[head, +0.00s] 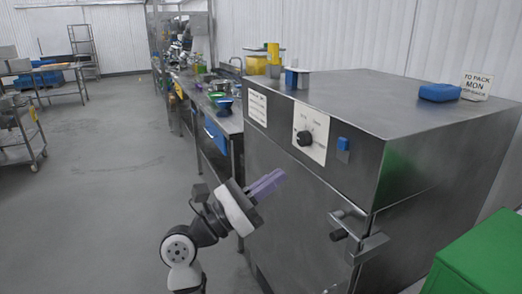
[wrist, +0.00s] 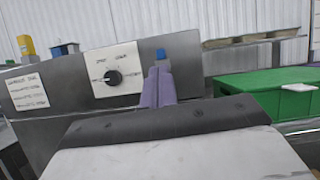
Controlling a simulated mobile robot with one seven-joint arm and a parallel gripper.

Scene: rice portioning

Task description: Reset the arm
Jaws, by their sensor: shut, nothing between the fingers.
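My gripper (head: 268,184) has purple fingers and is raised in front of the steel cabinet's front panel in the head view. Its fingers are shut together with nothing between them. In the wrist view the purple fingers (wrist: 158,88) stand together just right of the black dial (wrist: 113,77). My arm (head: 200,232) is bent, low in the middle of the head view. I cannot tell whether the fingertips touch the panel.
The steel cabinet (head: 400,118) fills the right, with a dial (head: 304,138), blue switch (head: 343,144) and protruding door handle (head: 352,230). A green box (head: 482,258) is at lower right. A cluttered counter (head: 222,122) runs behind.

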